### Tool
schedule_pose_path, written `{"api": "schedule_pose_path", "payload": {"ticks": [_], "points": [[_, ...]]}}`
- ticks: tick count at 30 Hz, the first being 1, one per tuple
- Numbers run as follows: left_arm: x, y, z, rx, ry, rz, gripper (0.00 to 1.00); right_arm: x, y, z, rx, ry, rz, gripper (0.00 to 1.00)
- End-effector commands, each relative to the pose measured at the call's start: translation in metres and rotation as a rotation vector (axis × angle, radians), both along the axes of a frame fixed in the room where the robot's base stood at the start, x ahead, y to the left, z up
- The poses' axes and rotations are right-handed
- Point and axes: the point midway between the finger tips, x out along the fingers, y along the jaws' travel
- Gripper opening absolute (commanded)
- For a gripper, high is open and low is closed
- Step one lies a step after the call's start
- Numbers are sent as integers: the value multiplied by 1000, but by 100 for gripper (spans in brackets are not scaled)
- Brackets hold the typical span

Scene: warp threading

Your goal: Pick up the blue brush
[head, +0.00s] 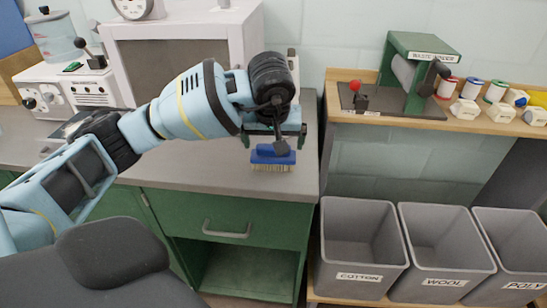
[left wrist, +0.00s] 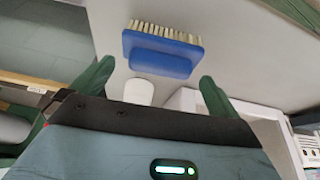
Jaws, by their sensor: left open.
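The blue brush (head: 265,158) lies on the grey counter near its front right corner, with pale bristles toward the front edge. My left gripper (head: 274,138) is just behind and above the brush, partly covering it in the head view. In the left wrist view the blue brush (left wrist: 163,50) shows whole, beyond the tips of the two green fingers. The left gripper (left wrist: 157,72) is open, one finger to each side of the brush's handle, with nothing between them. I cannot tell the exact height of the fingers over the counter. My right gripper is not in view.
The grey counter (head: 200,168) is clear left of the brush. A white cabinet (head: 175,45) stands behind my left arm. A wooden shelf with a green waste winder (head: 408,75) is to the right, above grey bins (head: 360,245). A white object (left wrist: 139,92) shows near the fingers.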

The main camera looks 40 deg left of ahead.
Motion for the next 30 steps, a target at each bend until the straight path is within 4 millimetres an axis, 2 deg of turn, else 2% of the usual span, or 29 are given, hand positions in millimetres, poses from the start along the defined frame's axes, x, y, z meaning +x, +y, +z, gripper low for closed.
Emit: {"api": "schedule_pose_path", "payload": {"ticks": [4,12,22,29,30], "points": [[2,2,-9,-1,4,1,100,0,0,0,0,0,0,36],[12,9,-43,-1,3,0,100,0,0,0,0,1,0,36],[14,11,-48,-1,-1,0,100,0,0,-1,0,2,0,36],[14,11,-48,-1,-1,0,71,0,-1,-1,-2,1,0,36],[14,10,-48,-1,-1,0,70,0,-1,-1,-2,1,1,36]]}}
